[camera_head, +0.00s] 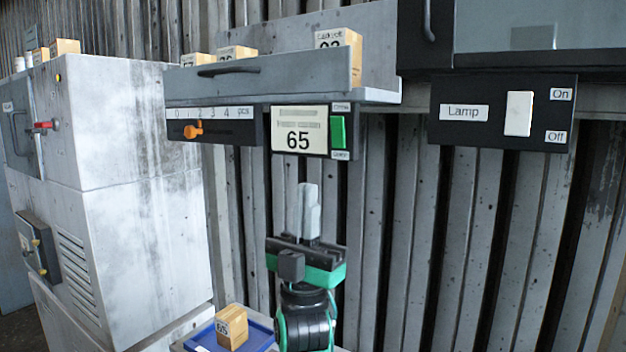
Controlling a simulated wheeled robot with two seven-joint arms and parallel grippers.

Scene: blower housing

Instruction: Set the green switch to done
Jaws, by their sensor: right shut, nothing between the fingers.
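The green switch (338,132) is a small upright rocker at the right edge of a panel under the grey shelf. A small label sits above it and another below it; both are too small to read surely. I cannot tell which way the switch is set. Left of it is a display card reading 65 (299,130). My right gripper (308,192) is below the switch and a little left of it in the picture, pointing up, fingers shut and empty. It appears apart from the switch. My left gripper is not in view.
An orange slider (193,131) on a 0–4 scale is left of the card. A lamp panel (462,113) with a white switch (518,113) hangs at right. A blue tray (258,332) holds a wooden block (231,327). A grey cabinet (130,130) stands at left.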

